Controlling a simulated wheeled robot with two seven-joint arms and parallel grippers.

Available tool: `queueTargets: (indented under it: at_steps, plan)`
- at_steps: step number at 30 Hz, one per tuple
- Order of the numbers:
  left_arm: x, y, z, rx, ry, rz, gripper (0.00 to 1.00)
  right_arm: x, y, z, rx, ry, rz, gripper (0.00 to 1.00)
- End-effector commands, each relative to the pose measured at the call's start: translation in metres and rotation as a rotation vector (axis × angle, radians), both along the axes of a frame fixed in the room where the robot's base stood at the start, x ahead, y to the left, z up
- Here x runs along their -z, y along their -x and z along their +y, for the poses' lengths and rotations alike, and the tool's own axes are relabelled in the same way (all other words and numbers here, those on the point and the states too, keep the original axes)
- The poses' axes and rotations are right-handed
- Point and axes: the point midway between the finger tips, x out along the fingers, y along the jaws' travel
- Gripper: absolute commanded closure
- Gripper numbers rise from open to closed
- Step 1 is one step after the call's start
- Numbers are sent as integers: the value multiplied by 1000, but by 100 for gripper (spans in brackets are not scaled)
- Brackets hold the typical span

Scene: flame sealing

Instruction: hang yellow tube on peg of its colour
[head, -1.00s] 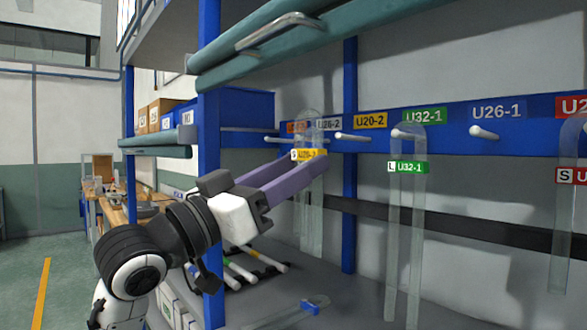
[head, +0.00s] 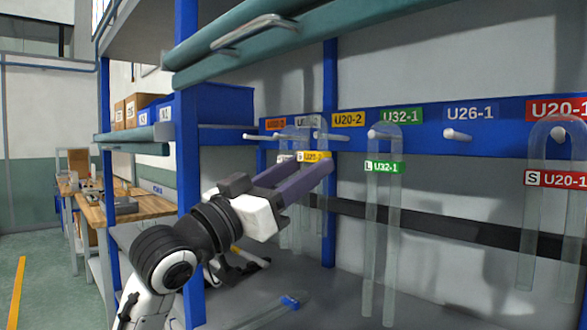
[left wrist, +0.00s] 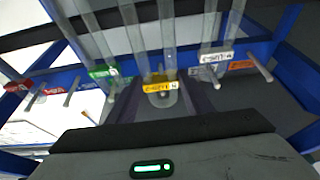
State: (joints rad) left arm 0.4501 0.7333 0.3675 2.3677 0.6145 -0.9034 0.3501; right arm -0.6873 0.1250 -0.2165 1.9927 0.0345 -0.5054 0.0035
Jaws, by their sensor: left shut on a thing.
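The yellow-tagged tube (head: 325,210) is a clear upside-down U with a yellow tag (head: 317,156). My left gripper (head: 315,168) is shut on it just below its bend, in front of the blue peg rail (head: 420,137). The peg (head: 333,137) under the yellow U20-2 label (head: 349,120) shows at the height of the bend. I cannot tell whether the bend is around this peg or in front of it. In the left wrist view, the yellow tag (left wrist: 160,86) and bend (left wrist: 163,99) lie between my two fingers. My right gripper is not in view.
A green-tagged tube (head: 390,220) hangs on the peg to the right, and a white-tagged tube is close on the left, partly hidden. A red-tagged tube (head: 527,240) is at far right. The U26-1 peg (head: 457,134) is bare. A blue shelf post (head: 188,220) stands left of my arm.

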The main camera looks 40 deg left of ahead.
Motion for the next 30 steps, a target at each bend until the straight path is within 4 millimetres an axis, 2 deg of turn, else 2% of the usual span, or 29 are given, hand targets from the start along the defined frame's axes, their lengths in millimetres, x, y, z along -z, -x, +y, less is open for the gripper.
queueTargets:
  at_steps: [15,30]
  plan:
    - [1,-31,-3,0,0,0,76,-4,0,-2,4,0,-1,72]
    - [10,-40,-3,0,-1,-1,76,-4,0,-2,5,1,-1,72]
